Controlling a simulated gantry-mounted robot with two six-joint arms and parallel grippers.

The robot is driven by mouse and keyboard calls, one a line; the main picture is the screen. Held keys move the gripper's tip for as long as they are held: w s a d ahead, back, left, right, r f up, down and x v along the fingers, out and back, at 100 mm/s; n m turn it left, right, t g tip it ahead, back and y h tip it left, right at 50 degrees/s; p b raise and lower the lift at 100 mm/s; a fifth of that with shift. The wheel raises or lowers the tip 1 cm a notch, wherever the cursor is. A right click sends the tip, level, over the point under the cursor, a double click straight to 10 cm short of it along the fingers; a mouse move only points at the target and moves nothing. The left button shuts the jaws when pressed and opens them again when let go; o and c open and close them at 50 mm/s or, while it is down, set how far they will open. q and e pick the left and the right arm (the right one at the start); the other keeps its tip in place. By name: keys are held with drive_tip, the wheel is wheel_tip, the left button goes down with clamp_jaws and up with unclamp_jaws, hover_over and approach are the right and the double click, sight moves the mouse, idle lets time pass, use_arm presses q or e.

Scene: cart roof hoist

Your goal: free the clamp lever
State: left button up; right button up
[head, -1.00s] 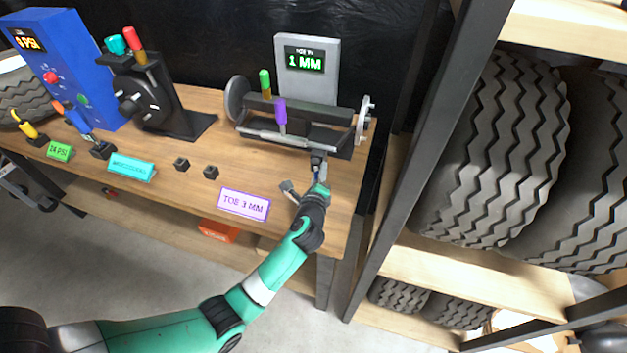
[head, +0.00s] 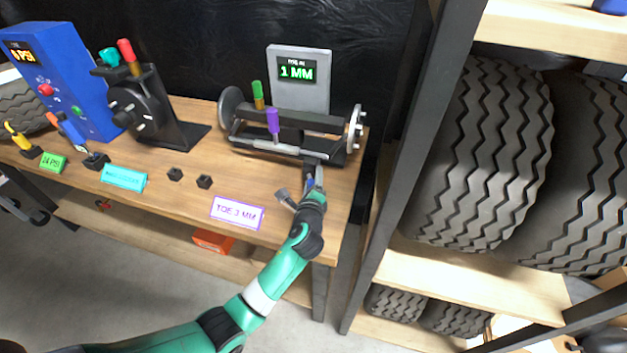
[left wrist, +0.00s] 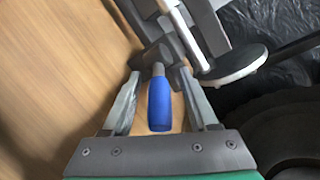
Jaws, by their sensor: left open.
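The clamp lever looks to be the blue-handled lever (left wrist: 160,104) at the toe-in rig (head: 300,135). In the left wrist view its blue grip lies between my two fingers, with a gap on each side. Its grey root meets a dark block at the rig. My left gripper (left wrist: 163,98) is open around the lever and not closed on it. In the head view my left gripper (head: 302,187) is at the front right of the rig, where it hides most of the lever. My right gripper is not in view.
The rig carries a purple-handled lever (head: 273,122), a green-handled lever (head: 257,94) and a display (head: 298,73) reading 1 MM. A TOE 3 MM sign (head: 237,212) stands left of my gripper. A tyre rack post (head: 410,160) is close on the right.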

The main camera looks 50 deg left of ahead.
use_arm(q)
drive_tip(key=shift+s+d+r+p, duration=0.15)
drive_tip(key=shift+s+d+p, duration=0.05)
drive_tip(key=shift+d+p, duration=0.1)
drive_tip(key=p+v, duration=0.6)
drive_tip(key=v, duration=0.4)
drive_tip(key=shift+r+p, duration=0.2)
drive_tip(key=shift+p, duration=0.2)
drive_tip(key=shift+s+d+f+p, duration=0.1)
drive_tip(key=shift+s+d+p, duration=0.2)
drive_tip(key=shift+f, duration=0.1)
